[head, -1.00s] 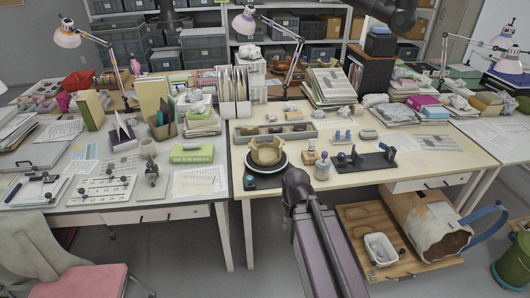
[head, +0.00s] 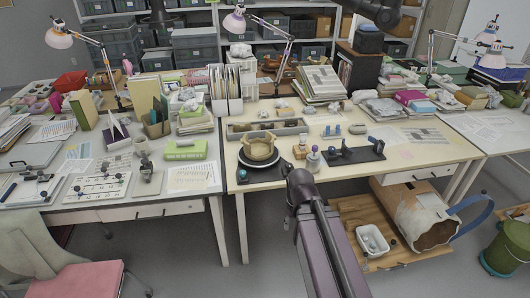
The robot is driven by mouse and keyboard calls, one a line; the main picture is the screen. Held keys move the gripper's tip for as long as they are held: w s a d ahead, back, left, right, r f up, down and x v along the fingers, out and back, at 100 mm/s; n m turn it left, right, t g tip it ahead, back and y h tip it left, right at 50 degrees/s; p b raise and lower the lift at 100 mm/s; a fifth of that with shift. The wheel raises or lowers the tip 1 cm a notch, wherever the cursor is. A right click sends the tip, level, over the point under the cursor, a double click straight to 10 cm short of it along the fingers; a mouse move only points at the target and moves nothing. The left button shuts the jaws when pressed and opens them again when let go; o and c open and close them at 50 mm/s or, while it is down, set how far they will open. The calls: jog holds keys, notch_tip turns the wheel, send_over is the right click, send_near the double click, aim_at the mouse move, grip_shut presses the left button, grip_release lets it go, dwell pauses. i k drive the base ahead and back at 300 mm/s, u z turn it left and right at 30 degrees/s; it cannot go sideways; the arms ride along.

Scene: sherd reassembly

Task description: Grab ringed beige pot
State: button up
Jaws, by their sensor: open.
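A beige, open-topped pot with a jagged rim (head: 258,148) sits on a round black turntable (head: 259,163) near the front edge of the middle table. It looks like the beige pot of the task, but rings on it are too small to make out. A large beige and brown vessel (head: 426,222) lies tilted on a low wooden board at the lower right, with a blue handle-like loop beside it. My arm rises from the bottom middle, its dark end in front of the table edge. My gripper and its fingers do not show.
A grey compartment tray (head: 266,127) lies behind the turntable. A small bottle (head: 313,158) and a black stand (head: 352,155) are to its right. A white tub (head: 372,241) is on the low board (head: 350,217). A pink-seated chair (head: 78,284) stands at the lower left.

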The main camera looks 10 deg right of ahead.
aim_at(257, 149)
jog(key=z, duration=0.45)
jog(key=k, duration=1.2)
jog(key=z, duration=0.8)
jog(key=i, duration=1.85)
jog(key=u, duration=0.9)
jog(key=i, duration=0.75)
jog(key=u, duration=0.5)
